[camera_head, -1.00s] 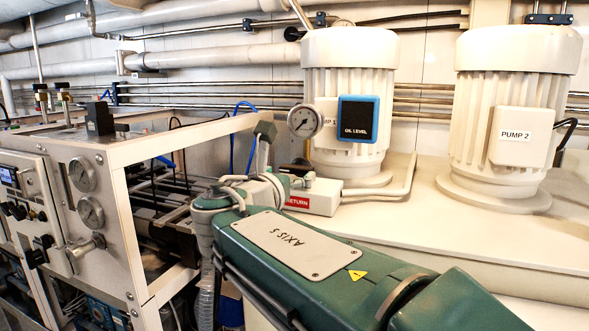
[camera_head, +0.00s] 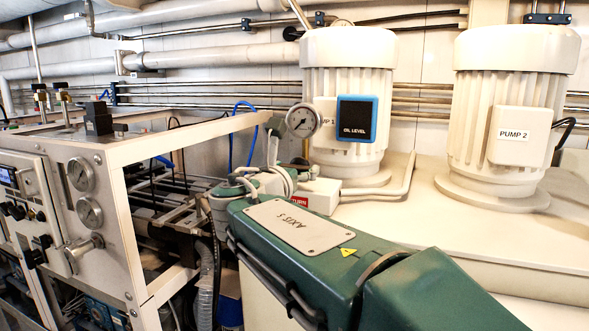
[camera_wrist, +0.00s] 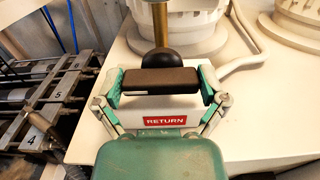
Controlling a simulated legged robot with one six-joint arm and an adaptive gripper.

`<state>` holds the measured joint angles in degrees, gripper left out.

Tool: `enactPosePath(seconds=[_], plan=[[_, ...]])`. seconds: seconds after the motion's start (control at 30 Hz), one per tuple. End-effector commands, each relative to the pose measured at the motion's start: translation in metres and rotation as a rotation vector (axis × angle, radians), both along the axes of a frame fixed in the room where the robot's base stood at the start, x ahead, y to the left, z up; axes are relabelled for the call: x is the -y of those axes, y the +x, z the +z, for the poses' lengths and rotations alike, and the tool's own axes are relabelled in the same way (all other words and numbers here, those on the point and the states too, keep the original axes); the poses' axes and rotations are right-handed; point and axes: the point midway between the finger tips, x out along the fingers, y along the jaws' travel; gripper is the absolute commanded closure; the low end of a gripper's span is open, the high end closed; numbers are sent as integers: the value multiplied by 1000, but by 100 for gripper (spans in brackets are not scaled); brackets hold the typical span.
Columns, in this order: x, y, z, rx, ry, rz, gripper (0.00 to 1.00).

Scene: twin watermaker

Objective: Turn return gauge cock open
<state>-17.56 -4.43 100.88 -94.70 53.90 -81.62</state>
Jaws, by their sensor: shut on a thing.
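The return gauge cock has a black bar handle (camera_wrist: 160,81), lying crosswise in the wrist view between the two green-padded fingers of my gripper (camera_wrist: 160,86). My gripper is shut on this handle, with a pad at each end. Behind the handle are a black rounded knob (camera_wrist: 160,57) and a brass stem (camera_wrist: 160,25). The white block with the red RETURN label (camera_wrist: 165,121) sits below the handle. In the head view, the round pressure gauge (camera_head: 303,120) stands above the block, and my wrist hides most of the cock and part of the label (camera_head: 299,201).
The PUMP 1 motor with its OIL LEVEL box (camera_head: 356,121) stands close behind the gauge. The PUMP 2 motor (camera_head: 514,120) is farther right on the cream deck (camera_head: 440,225). A white-framed panel unit (camera_head: 115,215) with gauges and valves stands at left.

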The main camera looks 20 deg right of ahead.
Motion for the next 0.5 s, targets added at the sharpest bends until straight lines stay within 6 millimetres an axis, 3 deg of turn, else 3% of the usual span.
enactPosePath(seconds=[0.5], plan=[[0, 0, 1, 169, 232, 5, 56]])
